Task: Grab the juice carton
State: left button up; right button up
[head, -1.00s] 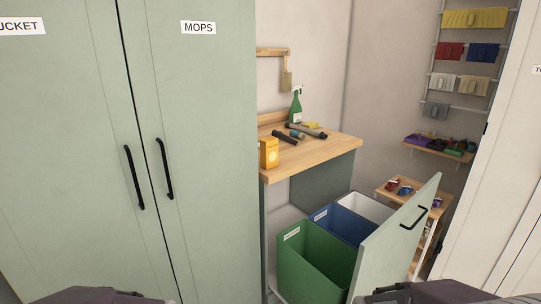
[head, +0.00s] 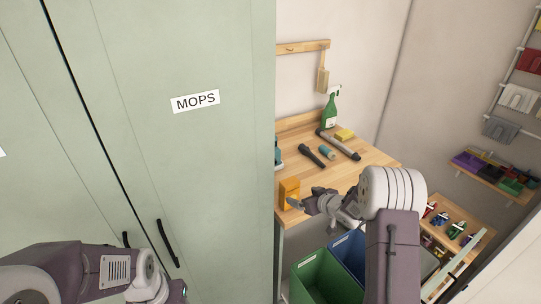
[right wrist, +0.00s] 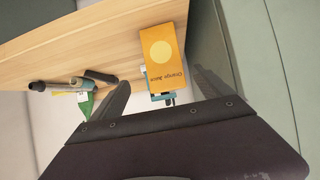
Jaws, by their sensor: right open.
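The orange juice carton (head: 290,192) stands upright at the front left corner of the wooden counter (head: 365,164), beside the tall cabinet. In the right wrist view the carton (right wrist: 164,57) shows its yellow circle and label. My right gripper (head: 298,205) is just in front of and to the right of the carton in the head view. In the right wrist view its two fingers (right wrist: 161,90) are spread, with the carton ahead between their tips and no grip on it. My left arm shows at the lower left in the head view; its jaws cannot be made out.
The tall green MOPS cabinet (head: 195,170) stands close left of the carton. A green spray bottle (head: 331,107), a dark flashlight (head: 311,155) and a yellow sponge (head: 345,134) are further back on the counter. Green (head: 318,278) and blue bins sit below.

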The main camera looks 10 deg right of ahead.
aim_at(293, 189)
jog(key=shift+w+a+r+y, duration=0.15)
jog(key=shift+w+r+y, duration=0.15)
jog(key=shift+w+r, duration=0.25)
jog(key=shift+r, duration=0.1)
jog(key=shift+s+a+n, duration=0.1)
jog(key=shift+a+n, duration=0.15)
jog(key=shift+n, duration=0.05)
jog(key=x, duration=0.3)
jog(key=shift+a+p, duration=0.2)
jog(key=shift+p, duration=0.1)
jog(key=shift+w+d, duration=0.1)
jog(key=shift+w, duration=0.15)
jog(key=shift+w+f, duration=0.3)
jog(key=x, duration=0.1)
jog(key=p+x, duration=0.1)
jog(key=x, duration=0.1)
jog(key=shift+w+a, duration=0.2)
jog(key=shift+a, duration=0.1)
jog(key=shift+w+f, duration=0.3)
jog(key=shift+s, duration=0.1)
jog(key=c, duration=0.9)
pick_arm(q)
jog(key=r, duration=0.3)
jog(key=shift+s+r, duration=0.2)
jog(key=shift+s, duration=0.05)
pick_arm(e)
jog(key=c, duration=0.5)
